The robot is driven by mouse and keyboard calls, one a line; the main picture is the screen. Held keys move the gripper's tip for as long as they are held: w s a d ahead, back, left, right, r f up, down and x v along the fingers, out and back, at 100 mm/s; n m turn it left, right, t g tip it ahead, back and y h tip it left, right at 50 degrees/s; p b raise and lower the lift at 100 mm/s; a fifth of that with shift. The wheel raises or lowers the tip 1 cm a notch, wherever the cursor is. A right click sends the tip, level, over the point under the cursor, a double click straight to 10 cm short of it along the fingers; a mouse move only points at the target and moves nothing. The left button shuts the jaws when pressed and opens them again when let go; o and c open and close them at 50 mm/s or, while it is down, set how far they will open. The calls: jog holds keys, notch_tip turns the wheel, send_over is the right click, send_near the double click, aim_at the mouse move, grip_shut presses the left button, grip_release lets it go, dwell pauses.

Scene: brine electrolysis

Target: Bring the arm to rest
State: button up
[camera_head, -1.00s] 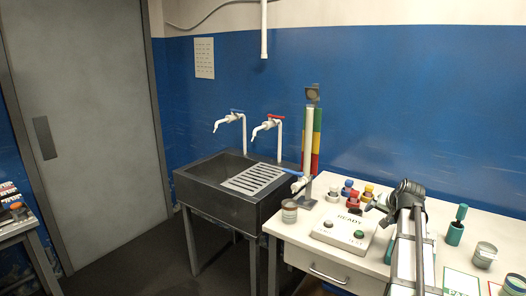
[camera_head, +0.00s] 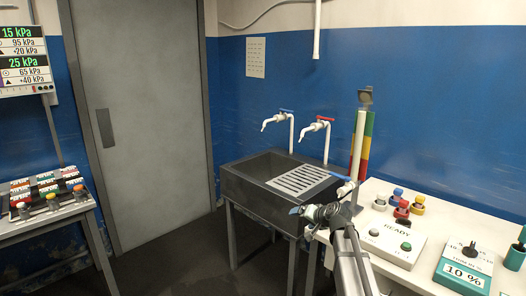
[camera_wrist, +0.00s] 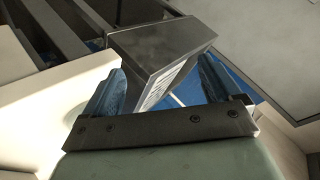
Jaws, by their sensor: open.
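My gripper (camera_head: 297,210) is at the end of my arm, in front of the right front corner of the dark sink (camera_head: 262,196) and left of the white table (camera_head: 455,216). In the wrist view its two bluish fingers (camera_wrist: 160,82) stand apart. A grey box-like shape (camera_wrist: 165,50) shows beyond and between the fingers; I cannot tell what it is. I see nothing held.
The table bears a READY panel (camera_head: 392,242), coloured knobs (camera_head: 402,208) and a green 10 % box (camera_head: 464,270). Two taps (camera_head: 318,127) rise behind the sink. Another bench (camera_head: 45,215) with coloured items stands left. The floor (camera_head: 165,260) before the door (camera_head: 140,110) is clear.

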jog(key=s+a+f+g+h, duration=0.1)
jog(key=s+f+g, duration=0.2)
jog(key=s+f, duration=0.7)
jog(key=s+f+n+g, duration=0.15)
jog(key=s+f, duration=0.35)
jog(key=f, duration=0.8)
jog(key=s+a+f+g+h, duration=0.1)
jog(key=s+f+g, duration=0.2)
jog(key=s+f, duration=0.7)
jog(key=s+d+f+g+h, duration=0.1)
jog(key=s+f+g, duration=0.2)
jog(key=s, duration=0.9)
jog(key=s+d+f+n+g+h, duration=0.1)
jog(key=s+f+g, duration=0.1)
jog(key=s+f, duration=0.6)
jog(key=s+d+f+n+g+h, duration=0.1)
jog(key=s+f+g, duration=0.2)
jog(key=s, duration=1.3)
notch_tip(320, 180, down, 4)
jog(key=shift+d+r+g, duration=0.15)
jog(key=shift+d+g, duration=0.05)
jog(key=shift+g, duration=0.15)
